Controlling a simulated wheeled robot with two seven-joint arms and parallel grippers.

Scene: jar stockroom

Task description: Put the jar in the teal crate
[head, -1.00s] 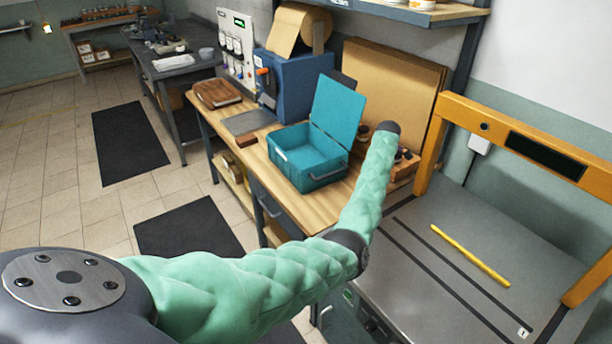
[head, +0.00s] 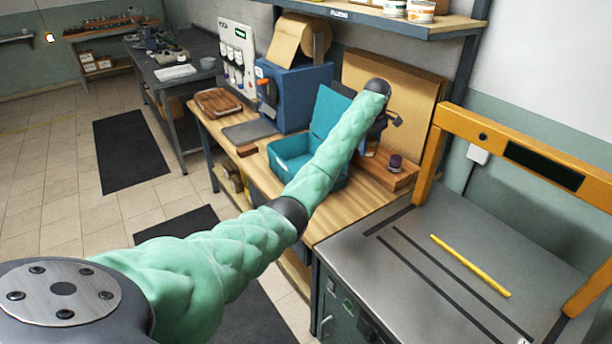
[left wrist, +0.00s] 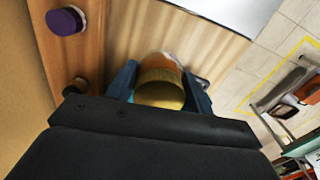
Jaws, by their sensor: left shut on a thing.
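My left gripper (left wrist: 160,92) is shut on a jar (left wrist: 160,88) with a gold lid and a brownish-orange body, seen from above in the left wrist view. In the head view only dark parts of this gripper show behind my green arm, near the wooden rack; the held jar is hidden there. The teal crate (head: 284,168) stands on the wooden bench with its lid (head: 328,108) raised. My arm crosses in front of the crate and hides its right part and much of its inside. My right gripper is in neither view.
A wooden rack (head: 400,177) at the bench's right end holds a purple-lidded jar (head: 395,161). A blue machine (head: 300,92) and cardboard sheets (head: 412,85) stand behind. A grey table with a yellow frame (head: 545,160) and a yellow rod (head: 470,265) is at right.

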